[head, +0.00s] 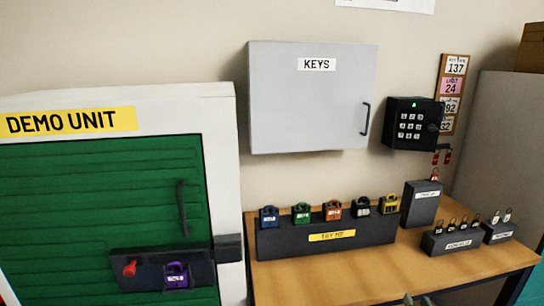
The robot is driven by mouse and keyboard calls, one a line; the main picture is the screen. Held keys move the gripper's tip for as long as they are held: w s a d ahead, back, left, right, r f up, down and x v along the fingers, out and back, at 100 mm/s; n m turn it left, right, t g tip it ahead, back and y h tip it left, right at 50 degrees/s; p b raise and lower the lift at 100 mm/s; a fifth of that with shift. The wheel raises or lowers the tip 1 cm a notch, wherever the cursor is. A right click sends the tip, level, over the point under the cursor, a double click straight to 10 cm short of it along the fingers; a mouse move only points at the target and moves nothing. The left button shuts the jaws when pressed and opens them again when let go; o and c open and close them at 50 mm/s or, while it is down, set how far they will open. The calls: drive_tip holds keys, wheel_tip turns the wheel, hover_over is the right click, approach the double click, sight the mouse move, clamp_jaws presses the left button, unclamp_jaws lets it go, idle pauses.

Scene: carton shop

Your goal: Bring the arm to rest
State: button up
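Only small dark tips, which seem to be part of my gripper (416,300), show at the bottom edge of the head view, in front of the wooden table (335,276). The rest of my arm is out of the picture. Whether the fingers are open or shut cannot be made out, and no held object is visible.
A green door marked DEMO UNIT (100,190) with a purple padlock (177,275) stands at left. A grey KEYS cabinet (310,105) and a black keypad box (408,123) hang on the wall. A dark stand (285,243) with several coloured padlocks and smaller blocks (452,241) occupy the table.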

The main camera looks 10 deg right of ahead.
drive_tip(key=s+a+f+n+y, duration=0.1)
drive_tip(key=s+a+f, duration=0.55)
drive_tip(key=s, duration=0.25)
drive_tip(key=s+a+f+n+y, duration=0.1)
drive_tip(key=s+a+f, duration=0.5)
drive_tip(key=s+a, duration=0.25)
drive_tip(key=s+a+r+n+y, duration=0.1)
drive_tip(key=s+a, duration=0.2)
drive_tip(key=s, duration=0.7)
drive_tip(key=s+a+r+n+g+y, duration=0.1)
drive_tip(key=s+a+r+n, duration=0.1)
drive_tip(key=s, duration=0.9)
drive_tip(key=shift+s+a+y, duration=0.25)
drive_tip(key=shift+a+y, duration=0.05)
drive_tip(key=shift+a, duration=0.55)
drive_tip(key=shift+s+r, duration=0.15)
drive_tip(key=shift+s, duration=0.05)
clamp_jaws()
